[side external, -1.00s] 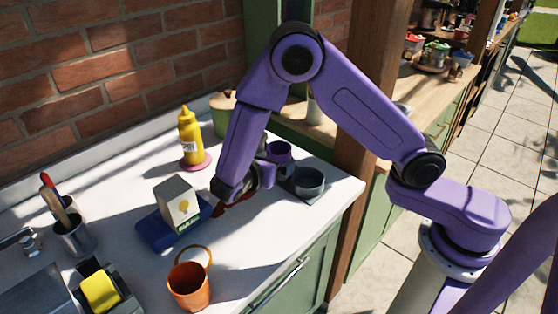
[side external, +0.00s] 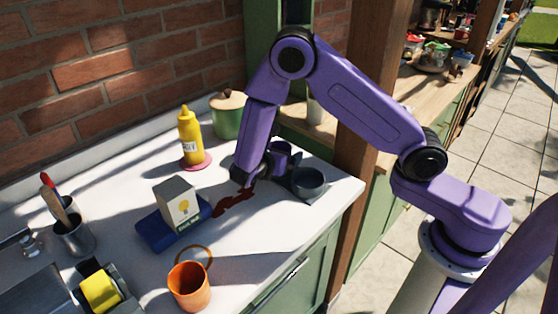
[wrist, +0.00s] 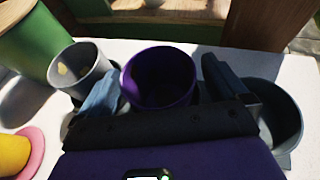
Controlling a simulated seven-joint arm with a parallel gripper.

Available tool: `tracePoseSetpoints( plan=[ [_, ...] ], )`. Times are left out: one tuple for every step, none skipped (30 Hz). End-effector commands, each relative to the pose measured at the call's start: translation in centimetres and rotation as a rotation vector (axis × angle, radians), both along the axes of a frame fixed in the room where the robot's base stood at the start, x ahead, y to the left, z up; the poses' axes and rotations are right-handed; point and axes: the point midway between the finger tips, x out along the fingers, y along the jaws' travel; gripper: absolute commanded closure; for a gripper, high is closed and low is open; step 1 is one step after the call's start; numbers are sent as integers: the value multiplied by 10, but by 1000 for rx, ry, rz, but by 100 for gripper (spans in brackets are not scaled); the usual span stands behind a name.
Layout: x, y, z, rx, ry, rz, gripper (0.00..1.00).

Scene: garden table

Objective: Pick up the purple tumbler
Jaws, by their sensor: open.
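The purple tumbler (wrist: 160,80) stands upright in the wrist view, its open mouth facing the camera. In the side external view the tumbler (side external: 281,153) shows just behind my gripper, partly hidden by it. My gripper (wrist: 158,90) is open. One finger is at the left of the tumbler and the other at its right in the wrist view. The lower part of the tumbler is hidden by the gripper body, and I cannot tell whether the fingers touch it.
A dark grey bowl (side external: 308,182) stands close on the right. A grey cup (wrist: 82,68) is close on the left. A green lidded pot (side external: 228,117), mustard bottle (side external: 190,138), carton (side external: 177,203) on a blue item and orange mug (side external: 189,287) stand on the white counter.

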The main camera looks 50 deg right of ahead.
Motion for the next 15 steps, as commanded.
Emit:
tracePoseSetpoints(
  plan=[
    [0,0,0,0,0,0,10],
    [0,0,0,0,0,0,20],
    [0,0,0,0,0,0,33],
    [0,0,0,0,0,0,43],
    [0,0,0,0,0,0,52],
    [0,0,0,0,0,0,56],
    [0,0,0,0,0,0,56],
    [0,0,0,0,0,0,56],
    [0,0,0,-1,0,0,56],
    [0,0,0,-1,0,0,56],
    [0,0,0,-1,0,0,56],
    [0,0,0,-1,0,0,56],
    [0,0,0,-1,0,0,56],
    [0,0,1,-1,0,0,56],
    [0,0,1,-1,0,0,56]
  ],
)
